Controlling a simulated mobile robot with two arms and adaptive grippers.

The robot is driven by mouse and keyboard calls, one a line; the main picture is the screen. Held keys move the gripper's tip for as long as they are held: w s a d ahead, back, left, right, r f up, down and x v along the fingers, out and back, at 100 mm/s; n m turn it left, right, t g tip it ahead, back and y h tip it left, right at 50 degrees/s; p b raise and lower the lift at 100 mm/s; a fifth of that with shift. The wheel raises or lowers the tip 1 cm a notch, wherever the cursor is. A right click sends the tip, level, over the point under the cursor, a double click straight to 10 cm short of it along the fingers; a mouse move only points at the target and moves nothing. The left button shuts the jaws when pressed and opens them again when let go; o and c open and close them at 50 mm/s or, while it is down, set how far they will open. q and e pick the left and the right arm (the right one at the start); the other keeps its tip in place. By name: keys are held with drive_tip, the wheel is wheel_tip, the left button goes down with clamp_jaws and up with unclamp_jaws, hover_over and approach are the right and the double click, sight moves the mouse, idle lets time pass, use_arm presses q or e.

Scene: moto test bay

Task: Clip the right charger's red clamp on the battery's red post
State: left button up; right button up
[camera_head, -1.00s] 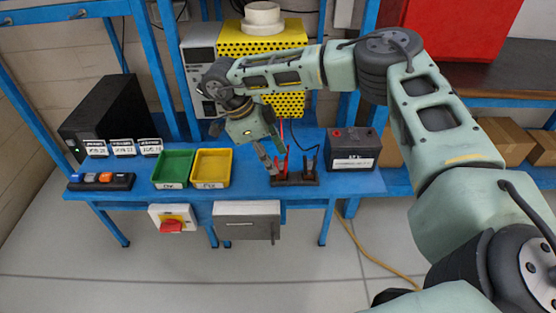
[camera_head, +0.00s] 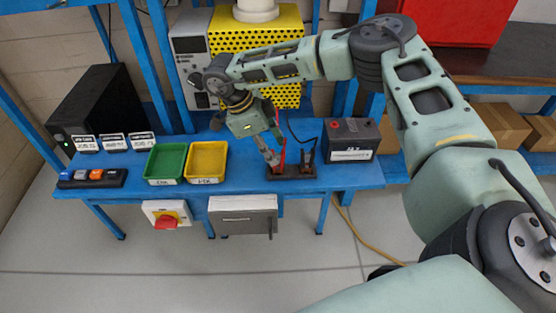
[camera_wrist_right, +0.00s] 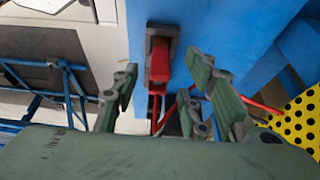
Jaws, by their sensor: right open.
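The red clamp (camera_head: 281,157) stands upright in a dark holder (camera_head: 291,172) near the bench's front edge; it also shows in the right wrist view (camera_wrist_right: 158,64). A black clamp (camera_head: 307,152) stands beside it in the same holder. My right gripper (camera_head: 271,154) is open, its fingers pointing down at the red clamp. In the right wrist view the red clamp appears between the two open fingers (camera_wrist_right: 168,84); contact cannot be told. The battery (camera_head: 352,142) is a dark box right of the holder, with its red post (camera_head: 334,124) on top. My left gripper is out of view.
A green tray (camera_head: 148,180) and a yellow tray (camera_head: 207,180) sit left of the holder on the blue bench (camera_head: 240,176). A yellow perforated box (camera_head: 287,93) and a grey unit (camera_head: 189,46) stand behind. A button strip (camera_head: 64,185) lies at the far left.

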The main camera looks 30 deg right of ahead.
drive_tip(key=p+x, duration=0.1)
drive_tip(key=x, duration=0.3)
drive_tip(key=shift+s+d+f, duration=0.15)
drive_tip(key=shift+f, duration=0.3)
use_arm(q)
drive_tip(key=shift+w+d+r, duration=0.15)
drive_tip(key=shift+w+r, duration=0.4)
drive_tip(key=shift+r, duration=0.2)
use_arm(e)
clamp_jaws()
